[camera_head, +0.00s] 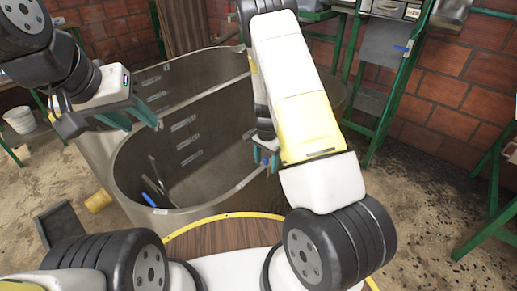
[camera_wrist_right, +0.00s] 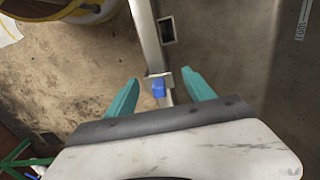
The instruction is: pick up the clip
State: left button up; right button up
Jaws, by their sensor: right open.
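A small clip with a blue part (camera_wrist_right: 158,88) and a grey metal part sits on the narrow metal rim (camera_wrist_right: 147,35) in the right wrist view. My right gripper (camera_wrist_right: 161,79) is open, with one teal finger on each side of the clip; neither finger appears to touch it. In the head view my right gripper (camera_head: 265,160) is at the right side of the metal tank's rim, partly hidden by my forearm. My left gripper (camera_head: 143,125) is open and empty over the left part of the tank.
The large metal tank (camera_head: 190,160) has deep curved walls, with a blue handle-like item (camera_head: 148,199) inside near the front. A green metal frame (camera_head: 385,105) stands at the right against the brick wall. A yellow cylinder (camera_head: 98,201) lies at the lower left. The floor at the right is mostly clear.

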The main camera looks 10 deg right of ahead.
jog(key=shift+f, duration=0.85)
jog(key=shift+c, duration=0.4)
grip_shut()
